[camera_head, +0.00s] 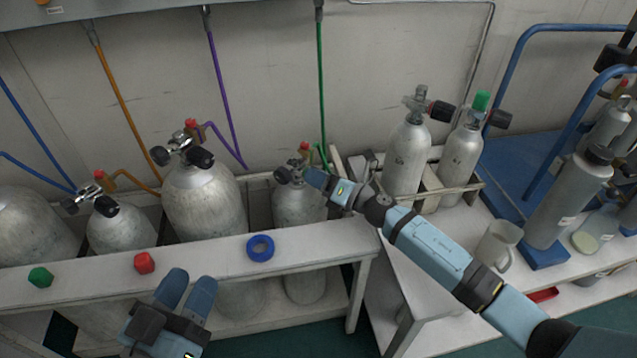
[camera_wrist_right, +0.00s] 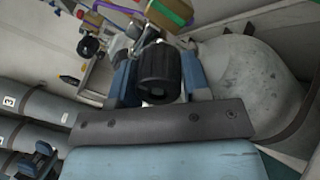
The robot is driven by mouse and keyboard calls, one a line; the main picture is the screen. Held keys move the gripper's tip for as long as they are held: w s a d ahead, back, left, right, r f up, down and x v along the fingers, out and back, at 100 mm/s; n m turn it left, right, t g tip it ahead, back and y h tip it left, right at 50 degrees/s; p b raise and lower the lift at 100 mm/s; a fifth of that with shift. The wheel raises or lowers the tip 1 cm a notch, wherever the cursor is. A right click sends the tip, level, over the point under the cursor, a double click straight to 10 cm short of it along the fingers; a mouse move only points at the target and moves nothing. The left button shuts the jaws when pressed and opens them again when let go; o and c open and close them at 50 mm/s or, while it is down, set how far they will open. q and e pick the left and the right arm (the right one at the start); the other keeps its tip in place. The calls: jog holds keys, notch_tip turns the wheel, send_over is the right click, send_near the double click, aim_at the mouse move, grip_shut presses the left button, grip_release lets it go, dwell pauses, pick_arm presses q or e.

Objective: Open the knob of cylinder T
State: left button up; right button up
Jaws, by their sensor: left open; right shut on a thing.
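Several grey cylinders stand in a rack along the wall. The cylinder with the green hose (camera_head: 299,207) has a valve with a dark knob (camera_head: 283,175) on its left side. My right gripper (camera_head: 314,179) is at the right side of this valve, and its fingers hide the knob there. In the right wrist view, a black ribbed knob (camera_wrist_right: 158,75) sits between the fingers, which are shut on it. I cannot read a T on any cylinder. My left gripper (camera_head: 188,286) is open and empty in front of the rack's shelf, away from the valves.
A green cap (camera_head: 40,277), a red cap (camera_head: 144,263) and a blue ring (camera_head: 260,248) lie on the white shelf (camera_head: 205,266). Orange, purple and green hoses run up the wall. Two cylinders (camera_head: 407,158), a mug (camera_head: 497,245) and blue rails (camera_head: 515,62) stand right.

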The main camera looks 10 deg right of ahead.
jog(key=n+b, duration=0.2)
jog(key=n, duration=0.3)
jog(key=shift+f, duration=0.15)
jog(key=n+b, duration=0.2)
jog(key=n, duration=0.2)
jog(key=shift+n+g+b, duration=0.3)
jog(key=shift+n+b, duration=0.05)
jog(key=shift+n, duration=0.05)
pick_arm(q)
notch_tip(320, 180, down, 7)
jog(key=w+m+g+b, duration=0.1)
jog(key=m+g+b, duration=0.1)
pick_arm(e)
jog(key=n, duration=0.5)
jog(key=shift+d+r, duration=0.1)
jog(key=shift+r, duration=0.1)
pick_arm(q)
jog(key=shift+w+a+f, duration=0.1)
jog(key=shift+w+r, duration=0.2)
jog(key=shift+r, duration=0.05)
pick_arm(e)
jog(key=o, duration=0.9)
pick_arm(q)
jog(key=shift+s+f, duration=0.1)
